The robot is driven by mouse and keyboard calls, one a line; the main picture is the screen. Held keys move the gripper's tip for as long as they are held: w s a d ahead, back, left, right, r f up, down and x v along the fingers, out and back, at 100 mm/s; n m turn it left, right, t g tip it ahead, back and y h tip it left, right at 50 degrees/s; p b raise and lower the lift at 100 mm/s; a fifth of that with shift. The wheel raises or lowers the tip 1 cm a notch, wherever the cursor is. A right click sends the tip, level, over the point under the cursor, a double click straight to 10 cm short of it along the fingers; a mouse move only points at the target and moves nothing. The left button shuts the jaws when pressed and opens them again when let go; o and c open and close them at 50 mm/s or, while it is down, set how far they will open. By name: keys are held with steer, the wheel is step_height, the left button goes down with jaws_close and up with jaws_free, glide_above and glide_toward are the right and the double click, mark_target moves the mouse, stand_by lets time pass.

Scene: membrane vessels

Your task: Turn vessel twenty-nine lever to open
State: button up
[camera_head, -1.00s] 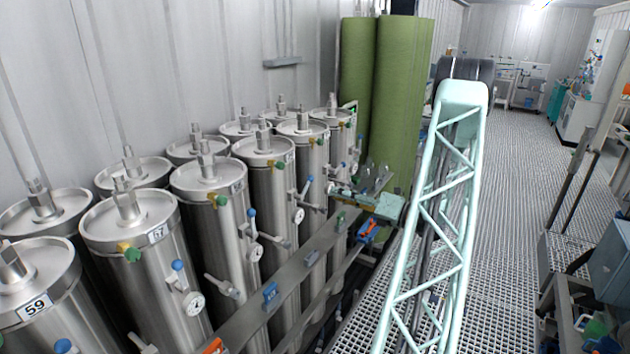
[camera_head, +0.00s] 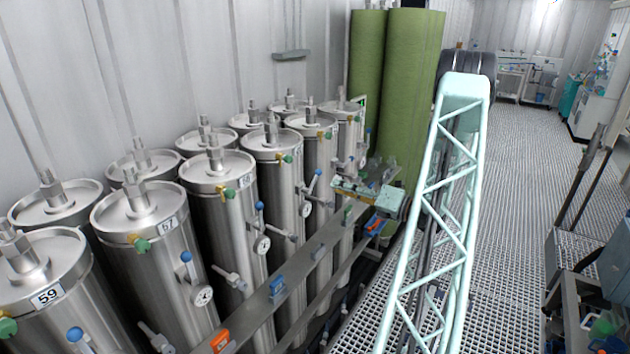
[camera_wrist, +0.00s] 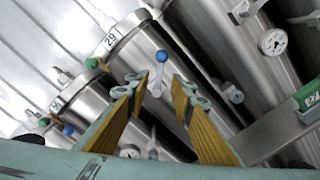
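Vessel twenty-nine (camera_wrist: 122,62) is a steel cylinder with a "29" label, tilted in the wrist view. Its lever with a blue ball knob (camera_wrist: 161,57) stands out from its side, below the label. My gripper (camera_wrist: 158,86) has its two yellow-sided fingers spread apart, with nothing between the tips. The blue knob shows in the gap, just beyond the fingertips, apart from them. In the head view my gripper (camera_head: 345,187) is beside the far vessels of the near row. I cannot read the "29" label there.
Vessels fifty-seven (camera_head: 165,270) and fifty-nine (camera_head: 75,300) stand nearer. A steel rail with tags (camera_head: 312,252) runs along the row's front. A gauge (camera_wrist: 272,42) sticks out from a neighbouring vessel. Two green cylinders (camera_head: 413,90) stand behind my gripper. The grated floor (camera_head: 525,160) is open at right.

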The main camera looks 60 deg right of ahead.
mark_target(315, 177)
steer(key=shift+w+a+p, duration=0.15)
steer(key=shift+w+p, duration=0.3)
steer(key=shift+w, duration=5.15)
steer(key=shift+c, duration=0.6)
jaws_close()
